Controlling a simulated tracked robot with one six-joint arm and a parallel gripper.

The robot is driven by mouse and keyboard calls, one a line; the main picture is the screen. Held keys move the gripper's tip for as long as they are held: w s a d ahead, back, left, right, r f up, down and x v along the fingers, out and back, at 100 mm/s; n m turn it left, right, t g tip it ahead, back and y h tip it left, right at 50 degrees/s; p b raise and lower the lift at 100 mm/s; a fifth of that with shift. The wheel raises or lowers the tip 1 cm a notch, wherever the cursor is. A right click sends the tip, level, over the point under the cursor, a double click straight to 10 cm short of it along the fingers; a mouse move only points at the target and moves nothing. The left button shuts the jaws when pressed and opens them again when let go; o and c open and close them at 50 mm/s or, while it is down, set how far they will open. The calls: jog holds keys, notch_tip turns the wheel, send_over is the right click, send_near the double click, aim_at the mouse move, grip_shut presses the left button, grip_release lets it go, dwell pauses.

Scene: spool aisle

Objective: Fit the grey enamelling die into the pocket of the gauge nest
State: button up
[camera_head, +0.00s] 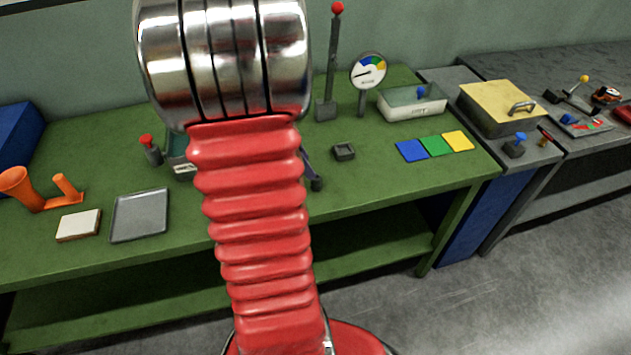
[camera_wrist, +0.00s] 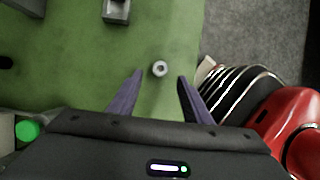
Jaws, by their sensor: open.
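The grey enamelling die (camera_wrist: 160,68) is a small round piece with a dark centre, over the green bench top near its edge in the wrist view. My gripper (camera_wrist: 161,79) is open, with its two purple fingertips on either side of the die in the picture. I cannot tell the height gap between them. The arm hides the die in the head view. A small dark square block with a recess, apparently the gauge nest (camera_head: 343,153), stands on the bench right of my arm. Its grey block (camera_wrist: 116,11) is cut off at the top of the wrist view.
A red-knobbed lever (camera_head: 332,65), a dial gauge (camera_head: 368,72) and a clear-topped tray (camera_head: 412,104) stand behind the nest. Coloured tiles (camera_head: 435,146) lie to its right. A grey tray (camera_head: 140,214) lies left of my arm. Bench space around the die is clear.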

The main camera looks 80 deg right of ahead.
aim_at(316, 182)
jog(key=shift+x, duration=1.3)
jog(key=shift+s, duration=0.1)
jog(key=shift+x, duration=2.6)
jog(key=shift+c, duration=0.3)
grip_shut()
